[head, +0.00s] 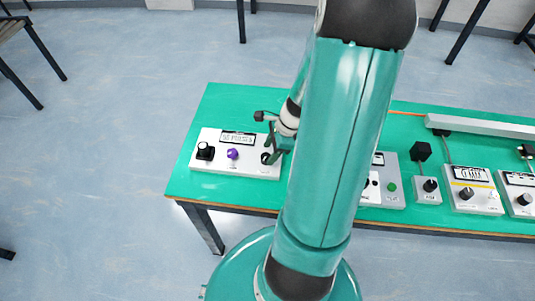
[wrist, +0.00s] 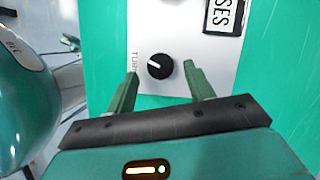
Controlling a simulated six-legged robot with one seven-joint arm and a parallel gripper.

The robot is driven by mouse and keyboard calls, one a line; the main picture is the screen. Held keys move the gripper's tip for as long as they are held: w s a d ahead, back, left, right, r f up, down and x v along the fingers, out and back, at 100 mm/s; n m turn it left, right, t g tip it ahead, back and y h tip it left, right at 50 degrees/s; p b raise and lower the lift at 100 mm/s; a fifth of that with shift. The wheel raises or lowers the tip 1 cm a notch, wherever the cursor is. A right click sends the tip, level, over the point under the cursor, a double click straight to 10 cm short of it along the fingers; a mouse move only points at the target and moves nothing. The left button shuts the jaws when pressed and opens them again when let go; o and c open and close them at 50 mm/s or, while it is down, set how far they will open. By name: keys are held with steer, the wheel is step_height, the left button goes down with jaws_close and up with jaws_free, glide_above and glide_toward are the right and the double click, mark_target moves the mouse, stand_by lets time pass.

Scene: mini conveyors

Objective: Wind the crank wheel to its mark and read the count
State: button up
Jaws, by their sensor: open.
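A white panel (head: 208,172) lies on the left part of the green table. It has a display (head: 238,138) whose word ends in "SES" in the wrist view; its full count is too small to read surely. A black control (head: 205,152) is at its left, a purple knob (head: 232,154) in the middle. A black round knob (wrist: 160,66) with a white pointer line, labelled "TURN", is at its right end. I cannot tell which control is the crank wheel. My gripper (wrist: 160,72) is open, its fingers either side of the round knob, with gaps on both sides.
My arm hides the table's middle. To its right stand a grey panel with a green button (head: 392,187), a small box with a knob (head: 428,189), and white meter boxes (head: 474,190). A long pale bar (head: 480,126) lies at the back. Green table top (head: 225,105) behind the panel is clear.

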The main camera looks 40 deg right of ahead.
mark_target(266, 159)
steer(key=shift+x, duration=1.4)
steer(key=c, duration=1)
